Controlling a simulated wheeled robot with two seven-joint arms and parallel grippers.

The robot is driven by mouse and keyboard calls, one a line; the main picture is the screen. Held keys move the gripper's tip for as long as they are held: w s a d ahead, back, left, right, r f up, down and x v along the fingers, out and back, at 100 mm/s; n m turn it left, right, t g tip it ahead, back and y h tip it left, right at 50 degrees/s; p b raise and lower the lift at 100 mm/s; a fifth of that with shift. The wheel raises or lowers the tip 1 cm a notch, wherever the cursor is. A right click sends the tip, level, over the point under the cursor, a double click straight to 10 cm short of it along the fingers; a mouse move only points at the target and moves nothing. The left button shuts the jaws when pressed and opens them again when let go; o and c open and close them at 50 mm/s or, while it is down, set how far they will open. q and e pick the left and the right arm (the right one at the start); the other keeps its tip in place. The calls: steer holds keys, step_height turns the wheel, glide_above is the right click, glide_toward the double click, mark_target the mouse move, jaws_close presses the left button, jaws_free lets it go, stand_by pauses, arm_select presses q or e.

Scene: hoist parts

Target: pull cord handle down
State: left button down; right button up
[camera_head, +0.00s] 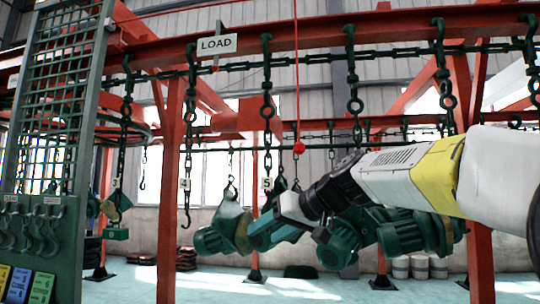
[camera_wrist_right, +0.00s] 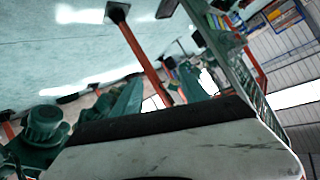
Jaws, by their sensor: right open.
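A thin red cord (camera_head: 297,75) hangs straight down from above the red beam. The red ball handle (camera_head: 299,147) is at its lower end. My right arm comes in from the right, and its gripper (camera_head: 272,228) is below and a little left of the handle in the head view, apart from it. The gripper is open; its fingertips are hard to make out against the green hoists behind. The right wrist view shows neither cord nor handle. My left gripper is not in view.
Red beams with a LOAD sign (camera_head: 216,45) and several dark hanging chains (camera_head: 267,100) surround the cord. Green hoist motors (camera_head: 222,232) hang behind my right gripper. A green mesh rack with hooks (camera_head: 35,225) stands at left. The pale floor is partly open.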

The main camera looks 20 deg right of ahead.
mark_target(303, 148)
steer(key=w+d+r+t, duration=0.2)
steer(key=d+r, duration=0.2)
steer(key=r, duration=0.3)
steer(key=w+d+r+n+t, duration=0.1)
steer(key=w+d+r+t, duration=0.1)
steer(key=d+r, duration=0.3)
steer(key=w+d+r+t+h, duration=0.1)
steer(key=d+r, duration=0.4)
steer(key=r, duration=0.3)
steer(key=shift+w+r+n+t, duration=0.4)
steer(key=shift+w+d+r+h, duration=0.15)
steer(key=shift+r+h, duration=0.15)
steer(key=shift+r, duration=0.05)
steer(key=x, duration=0.7)
steer(key=shift+w+r, duration=0.15)
steer(key=shift+w, duration=0.1)
jaws_close()
